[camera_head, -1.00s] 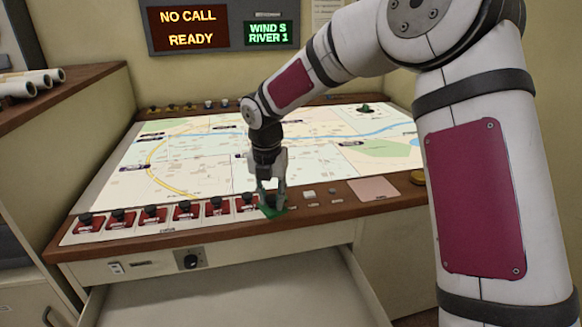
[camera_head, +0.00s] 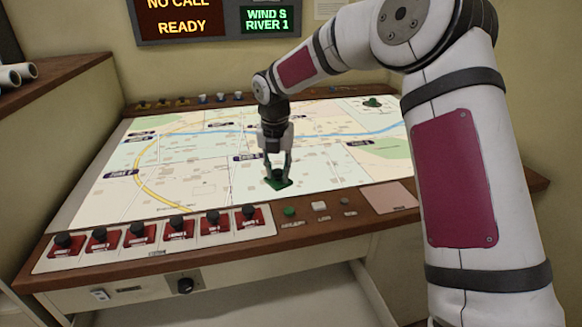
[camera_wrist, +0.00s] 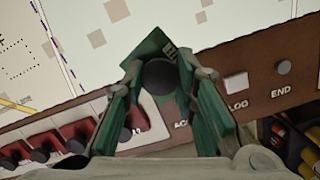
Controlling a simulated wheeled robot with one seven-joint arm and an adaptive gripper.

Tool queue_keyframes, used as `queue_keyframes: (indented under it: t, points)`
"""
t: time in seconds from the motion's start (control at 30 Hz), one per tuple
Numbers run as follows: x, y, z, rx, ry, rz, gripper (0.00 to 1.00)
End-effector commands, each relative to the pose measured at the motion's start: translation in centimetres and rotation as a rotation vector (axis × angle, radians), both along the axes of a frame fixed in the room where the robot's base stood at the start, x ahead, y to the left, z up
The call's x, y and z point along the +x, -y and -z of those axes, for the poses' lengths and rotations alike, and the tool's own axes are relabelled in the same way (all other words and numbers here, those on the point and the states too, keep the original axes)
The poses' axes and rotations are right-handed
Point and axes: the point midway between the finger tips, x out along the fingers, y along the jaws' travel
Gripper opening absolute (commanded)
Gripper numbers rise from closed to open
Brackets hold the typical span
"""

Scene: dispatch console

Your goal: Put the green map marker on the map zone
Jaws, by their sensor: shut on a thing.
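The green map marker (camera_head: 278,183) has a flat green base and a dark round knob. My gripper (camera_head: 275,172) is shut on its knob, over the near edge of the lit map (camera_head: 205,183). In the wrist view the marker's green base (camera_wrist: 150,47) shows beyond the dark knob, between my gripper's fingers (camera_wrist: 160,78). I cannot tell whether the base touches the map. Small dark labels are spread over the map, but their text is too small to read surely.
A row of red switches with black knobs (camera_head: 178,228) lines the console's front left. A green button (camera_head: 289,211) and a pale square pad (camera_head: 388,197) lie to its right. Another green marker (camera_head: 372,102) stands at the map's far right. A drawer below is open.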

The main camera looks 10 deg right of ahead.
Motion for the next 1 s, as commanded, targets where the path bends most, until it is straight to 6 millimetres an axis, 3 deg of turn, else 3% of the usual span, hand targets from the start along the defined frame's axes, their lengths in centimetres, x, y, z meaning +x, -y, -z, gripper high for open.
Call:
queue_keyframes:
  t: [0.2,0.4,0.67,0.83,1.0]
  points:
    - [4.5,3.0,0.6,0.002,0.002,0.003,0.0]
    - [6.9,4.7,0.8,0.001,0.001,0.0,0.0]
    - [8.0,5.6,1.0,0.0,0.0,0.0,0.0]
    - [7.9,5.4,3.6,-0.001,-0.001,-0.002,0.0]
    - [7.9,5.4,4.4,0.0,0.001,-0.002,0.0]
